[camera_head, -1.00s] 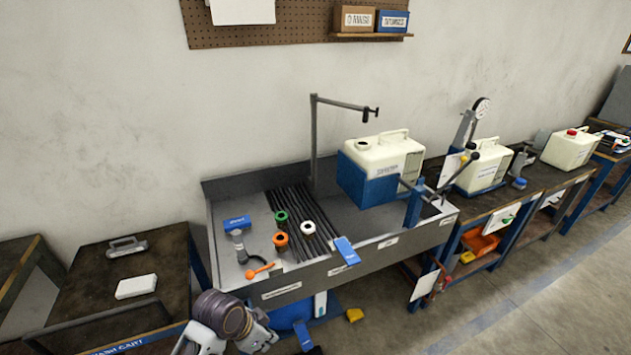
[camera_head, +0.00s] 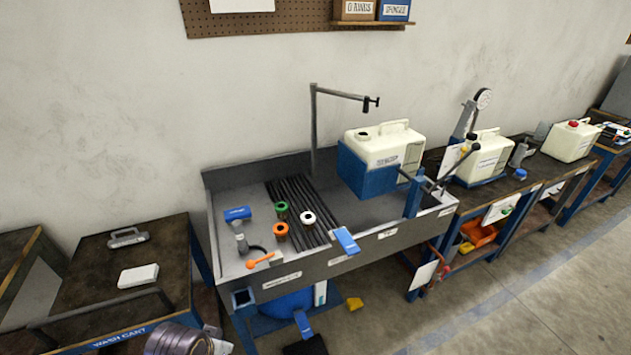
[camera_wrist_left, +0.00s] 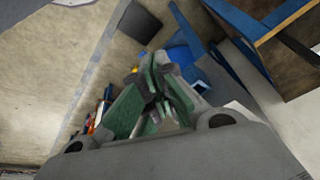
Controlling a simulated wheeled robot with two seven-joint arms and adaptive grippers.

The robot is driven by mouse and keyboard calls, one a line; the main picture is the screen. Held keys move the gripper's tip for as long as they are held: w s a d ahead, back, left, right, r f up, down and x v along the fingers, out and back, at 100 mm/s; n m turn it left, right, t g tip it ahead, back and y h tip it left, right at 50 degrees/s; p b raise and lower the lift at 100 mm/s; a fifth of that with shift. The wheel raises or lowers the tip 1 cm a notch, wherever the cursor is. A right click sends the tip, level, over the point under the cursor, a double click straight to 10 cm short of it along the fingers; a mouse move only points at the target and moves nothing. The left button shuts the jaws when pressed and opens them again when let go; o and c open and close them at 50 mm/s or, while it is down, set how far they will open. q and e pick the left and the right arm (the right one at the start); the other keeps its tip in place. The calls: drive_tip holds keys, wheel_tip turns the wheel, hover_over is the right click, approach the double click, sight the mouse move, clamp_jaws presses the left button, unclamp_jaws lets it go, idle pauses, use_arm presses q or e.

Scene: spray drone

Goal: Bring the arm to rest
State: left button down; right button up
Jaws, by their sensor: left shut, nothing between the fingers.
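My left arm (camera_head: 180,340) shows only as a dark ribbed joint and a pale link at the bottom edge of the head view, in front of the wash cart. The gripper itself is out of that view. In the left wrist view my left gripper (camera_wrist_left: 152,88) is shut and empty, with its green-padded fingers together. Blurred floor and blue parts lie beyond it. My right gripper is in neither view.
The grey wash station (camera_head: 345,262) holds a white jug (camera_head: 385,146), black rods (camera_head: 300,200) and coloured rings. The wash cart (camera_head: 85,255) carries a white block (camera_head: 138,276). A workbench (camera_head: 530,185) stands right. A yellow piece (camera_head: 354,303) lies on the floor, which is open at right.

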use_arm(q)
drive_tip(key=s+f+g, duration=0.1)
drive_tip(key=s+f, duration=0.2)
drive_tip(key=f, duration=3)
drive_tip(key=s+a+f, duration=0.2)
drive_tip(key=s+f, duration=0.8)
drive_tip(key=s, duration=0.1)
drive_tip(key=s+a+f+g, duration=0.1)
drive_tip(key=s+a+f, duration=0.1)
drive_tip(key=s+f, duration=0.7)
drive_tip(key=shift+s+a+f+g, duration=0.3)
drive_tip(key=shift+s+f, duration=0.1)
drive_tip(key=shift+s, duration=0.8)
